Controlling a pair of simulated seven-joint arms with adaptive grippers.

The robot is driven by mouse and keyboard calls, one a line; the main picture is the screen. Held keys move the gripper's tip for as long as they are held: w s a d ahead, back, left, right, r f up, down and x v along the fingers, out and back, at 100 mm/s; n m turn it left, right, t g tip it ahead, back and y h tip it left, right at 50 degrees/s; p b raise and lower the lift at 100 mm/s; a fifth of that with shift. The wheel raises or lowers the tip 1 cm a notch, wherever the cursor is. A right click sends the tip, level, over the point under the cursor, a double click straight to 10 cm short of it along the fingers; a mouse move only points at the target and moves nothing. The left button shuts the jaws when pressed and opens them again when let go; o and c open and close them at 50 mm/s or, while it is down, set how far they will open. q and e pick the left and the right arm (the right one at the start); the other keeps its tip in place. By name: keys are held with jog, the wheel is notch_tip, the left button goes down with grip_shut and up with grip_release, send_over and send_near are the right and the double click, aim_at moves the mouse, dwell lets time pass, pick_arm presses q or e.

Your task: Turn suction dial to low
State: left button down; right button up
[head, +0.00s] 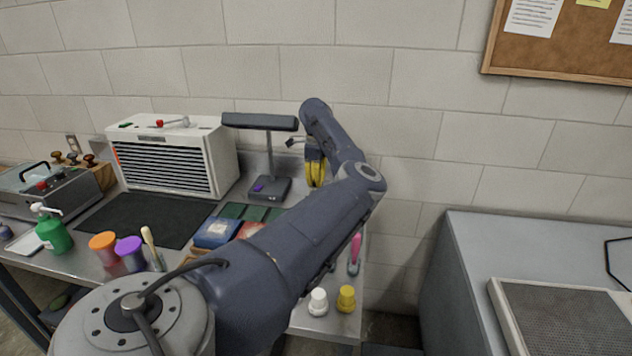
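A white louvred box (165,160), which looks like the suction unit, stands at the back left of the bench. On its top are a red-ended control (160,124) with a pale lever (177,122), which may be the suction dial, and a green mark (125,125). The setting is too small to read. My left arm crosses the middle of the view. Its gripper (294,142) shows small and partly hidden near the lamp, well right of the box and apart from it. Its opening cannot be made out. My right gripper is out of view.
A dark lamp (260,122) stands between the box and my gripper. A yellow coil (317,172) shows beside the arm. A black mat (145,217) lies before the box. A green bottle (52,232), orange jar (103,246) and purple jar (130,252) line the front.

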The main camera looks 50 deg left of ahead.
pick_arm(q)
jog(key=shift+n, duration=0.5)
jog(key=c, duration=1.2)
grip_release()
jog(key=shift+c, duration=0.2)
jog(key=shift+r, duration=0.1)
